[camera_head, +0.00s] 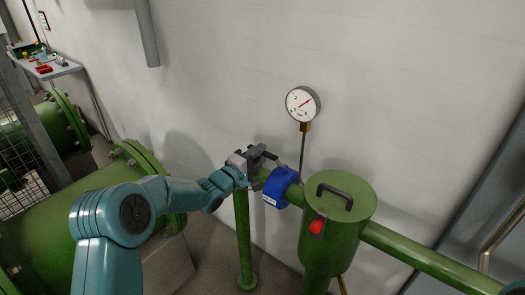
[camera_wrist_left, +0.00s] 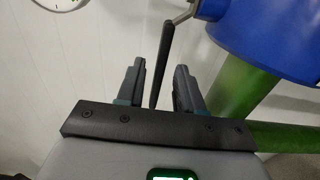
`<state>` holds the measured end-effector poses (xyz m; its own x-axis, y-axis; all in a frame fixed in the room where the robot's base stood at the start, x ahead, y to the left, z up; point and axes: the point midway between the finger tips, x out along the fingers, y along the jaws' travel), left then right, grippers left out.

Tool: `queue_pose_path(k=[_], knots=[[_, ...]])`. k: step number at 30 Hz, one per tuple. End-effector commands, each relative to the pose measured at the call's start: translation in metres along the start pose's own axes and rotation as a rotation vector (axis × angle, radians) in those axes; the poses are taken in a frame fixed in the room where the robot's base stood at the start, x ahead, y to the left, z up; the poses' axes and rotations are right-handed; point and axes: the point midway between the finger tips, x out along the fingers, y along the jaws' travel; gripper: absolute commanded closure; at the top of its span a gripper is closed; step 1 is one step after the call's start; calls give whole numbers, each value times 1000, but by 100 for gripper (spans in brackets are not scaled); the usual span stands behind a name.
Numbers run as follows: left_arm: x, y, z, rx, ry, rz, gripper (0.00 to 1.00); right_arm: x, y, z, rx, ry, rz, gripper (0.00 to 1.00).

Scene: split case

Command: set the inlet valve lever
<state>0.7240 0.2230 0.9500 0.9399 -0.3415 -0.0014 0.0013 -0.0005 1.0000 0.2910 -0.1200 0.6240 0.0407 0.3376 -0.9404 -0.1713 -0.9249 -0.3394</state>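The blue inlet valve (camera_head: 282,187) sits on the green pipe beside the green vessel (camera_head: 337,225). It also shows at the top right of the left wrist view (camera_wrist_left: 270,35). Its lever (camera_wrist_left: 166,55) is a thin dark handle on a metal arm, running down from the valve. My left gripper (camera_head: 266,158) is at the valve's upper left. In the left wrist view its two fingers (camera_wrist_left: 160,68) stand apart, one on each side of the lever, with a visible gap on the right. In the head view the gripper mostly hides the lever. My right gripper is out of view.
A round pressure gauge (camera_head: 302,103) stands on a thin stem behind the valve, near the white wall. A red knob (camera_head: 317,226) is on the vessel. Large green flanged pipes (camera_head: 70,225) fill the left. A table (camera_head: 52,69) with small items is far left.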

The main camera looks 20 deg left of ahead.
Motion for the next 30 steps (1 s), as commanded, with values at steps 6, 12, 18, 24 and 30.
queue_pose_path(k=[6, 12, 18, 24, 30], knots=[[20, 0, 0, 0, 0, 0, 64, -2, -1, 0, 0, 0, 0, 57], [22, 0, 0, -1, 1, 0, 64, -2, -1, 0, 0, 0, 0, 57], [22, 0, 0, 0, 1, 0, 96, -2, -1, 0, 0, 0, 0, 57], [21, 0, 0, 0, 1, 0, 100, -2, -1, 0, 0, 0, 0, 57], [19, -3, 0, 0, 28, 2, 100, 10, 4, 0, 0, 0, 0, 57]])
